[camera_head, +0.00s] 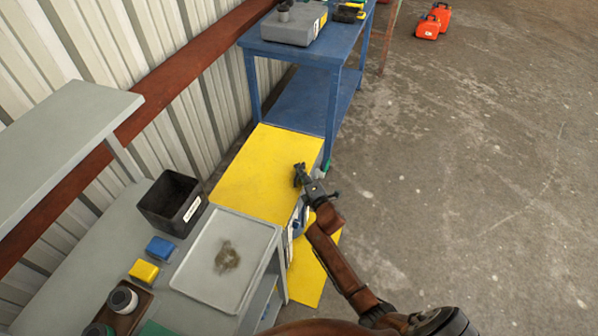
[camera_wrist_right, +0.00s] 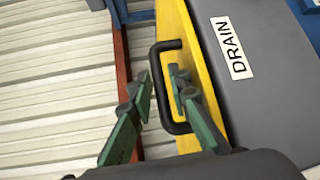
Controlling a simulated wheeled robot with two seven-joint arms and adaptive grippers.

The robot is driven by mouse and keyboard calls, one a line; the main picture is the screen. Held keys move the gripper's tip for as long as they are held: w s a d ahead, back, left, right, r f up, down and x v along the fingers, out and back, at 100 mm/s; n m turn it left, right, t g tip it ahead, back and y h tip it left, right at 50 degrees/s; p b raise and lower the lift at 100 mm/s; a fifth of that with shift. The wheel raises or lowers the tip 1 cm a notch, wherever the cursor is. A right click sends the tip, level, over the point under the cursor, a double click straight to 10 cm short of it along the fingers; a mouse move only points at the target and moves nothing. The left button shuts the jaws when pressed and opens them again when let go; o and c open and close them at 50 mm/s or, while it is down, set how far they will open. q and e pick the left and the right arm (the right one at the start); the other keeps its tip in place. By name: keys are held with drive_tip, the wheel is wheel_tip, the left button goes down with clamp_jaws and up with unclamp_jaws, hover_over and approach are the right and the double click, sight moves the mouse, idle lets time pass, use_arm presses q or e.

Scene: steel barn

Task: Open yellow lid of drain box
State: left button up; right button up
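The drain box stands between the grey bench and the blue table, with its flat yellow lid (camera_head: 265,170) lying shut on top in the head view. In the right wrist view, the lid's yellow edge (camera_wrist_right: 190,55) carries a black U-shaped handle (camera_wrist_right: 157,62). Beside it is the box's grey face (camera_wrist_right: 262,75) with a white "DRAIN" label (camera_wrist_right: 231,48). My right gripper (camera_head: 301,176) is at the lid's right edge in the head view. In the wrist view its green fingers (camera_wrist_right: 162,83) are apart, one on each side of the handle bar. My left gripper is not in view.
A blue table (camera_head: 335,45) stands behind the box. In front is a grey bench with a light tray (camera_head: 205,280), a black bin (camera_head: 160,215) and small blocks. A yellow panel (camera_head: 308,275) shows below my right arm.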

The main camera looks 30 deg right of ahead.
drive_tip(key=shift+w, duration=0.35)
drive_tip(key=shift+c, duration=0.4)
clamp_jaws()
